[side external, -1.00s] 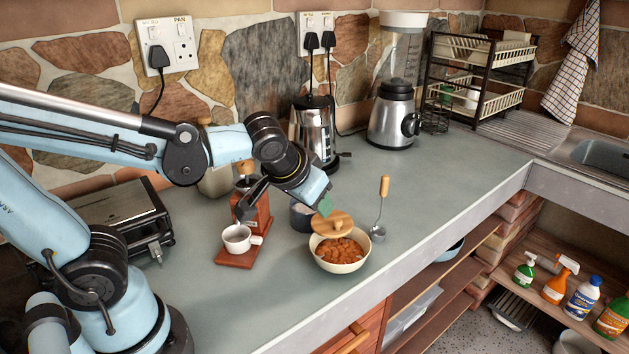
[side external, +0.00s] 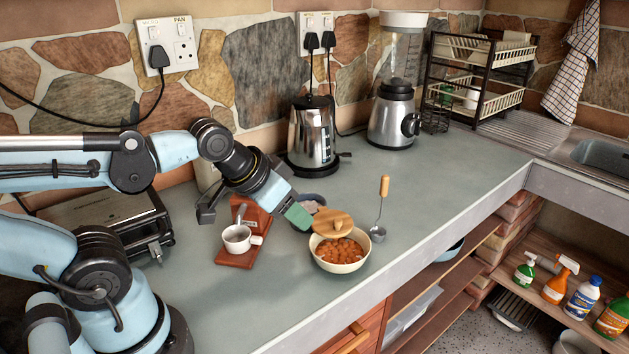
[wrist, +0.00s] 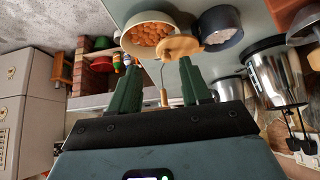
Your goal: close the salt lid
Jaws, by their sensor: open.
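The round wooden salt lid (side external: 333,221) with its knob shows at the back rim of the food bowl; it also shows in the wrist view (wrist: 182,46). It sits off to the side of the dark salt pot, (wrist: 222,38) which is open with white contents in the wrist view. In the side view the pot (side external: 312,198) is mostly hidden behind my gripper. My gripper (side external: 253,214) is open and empty, left of the lid, with one green fingertip near the pot. In the wrist view the lid lies just beyond the open fingers (wrist: 160,66).
A bowl of orange-brown food (side external: 341,263) stands under the lid's near side. A white cup (side external: 238,239) on a red-brown grinder base is left of it. A spoon (side external: 380,210) lies to the right. A kettle (side external: 312,135) stands behind.

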